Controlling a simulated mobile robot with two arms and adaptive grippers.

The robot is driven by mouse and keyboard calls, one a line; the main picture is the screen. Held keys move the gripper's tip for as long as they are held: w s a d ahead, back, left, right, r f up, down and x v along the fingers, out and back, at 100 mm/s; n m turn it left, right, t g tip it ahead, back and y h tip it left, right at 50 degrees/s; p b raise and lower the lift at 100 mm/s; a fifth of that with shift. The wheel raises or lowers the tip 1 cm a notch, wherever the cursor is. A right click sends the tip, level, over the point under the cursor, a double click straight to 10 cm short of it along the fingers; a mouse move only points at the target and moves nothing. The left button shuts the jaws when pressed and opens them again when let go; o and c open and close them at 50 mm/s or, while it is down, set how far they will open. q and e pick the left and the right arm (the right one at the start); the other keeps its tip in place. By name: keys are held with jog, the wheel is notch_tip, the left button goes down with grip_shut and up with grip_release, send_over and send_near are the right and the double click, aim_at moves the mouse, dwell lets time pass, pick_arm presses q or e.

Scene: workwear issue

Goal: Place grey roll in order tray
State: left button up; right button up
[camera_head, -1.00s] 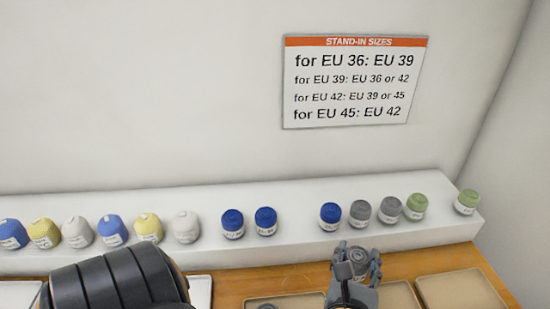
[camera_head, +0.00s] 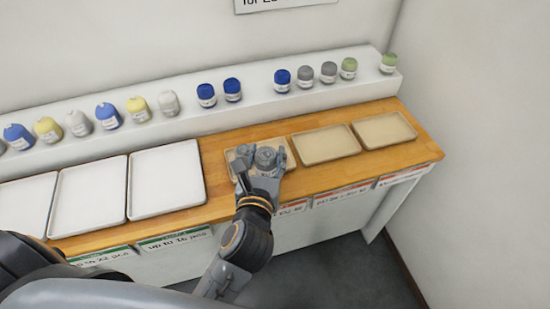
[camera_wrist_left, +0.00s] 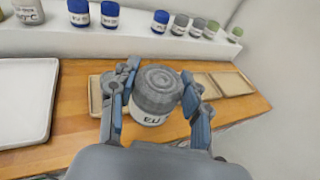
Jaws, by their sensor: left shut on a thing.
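My left gripper (camera_head: 262,163) is shut on a grey roll (camera_head: 266,158) with a white label. In the left wrist view the roll (camera_wrist_left: 156,88) stands upright between the two fingers (camera_wrist_left: 155,95). It is over the leftmost of the three beige trays (camera_head: 233,153). Whether the roll touches that tray's floor I cannot tell. Two more beige trays, a middle one (camera_head: 325,145) and a right one (camera_head: 385,131), lie empty to its right. Which tray is the order tray is not readable. My right gripper is not in view.
A white shelf (camera_head: 220,115) along the wall holds blue, yellow, white, grey and green rolls. Several white trays (camera_head: 165,180) lie empty on the wooden counter (camera_head: 215,160) to the left. A wall closes off the right side.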

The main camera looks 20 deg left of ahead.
pick_arm(q)
jog(key=w, duration=0.2)
jog(key=shift+w+a+f+h+p, duration=0.15)
jog(key=shift+w+f+h+p, duration=0.15)
jog(key=shift+w+f+p, duration=0.05)
jog(key=w+f, duration=0.3)
jog(key=w, duration=0.1)
jog(key=w+a+f, duration=0.1)
jog(key=w+f, duration=0.2)
jog(key=w, duration=0.1)
jog(key=w+a+f, duration=0.1)
jog(key=w+f, duration=0.2)
jog(key=shift+w+a+f, duration=0.15)
jog(key=shift+w+a, duration=0.1)
jog(key=shift+w, duration=0.15)
jog(key=f, duration=0.3)
jog(key=shift+w+f+b, duration=0.2)
jog(key=shift+b, duration=0.1)
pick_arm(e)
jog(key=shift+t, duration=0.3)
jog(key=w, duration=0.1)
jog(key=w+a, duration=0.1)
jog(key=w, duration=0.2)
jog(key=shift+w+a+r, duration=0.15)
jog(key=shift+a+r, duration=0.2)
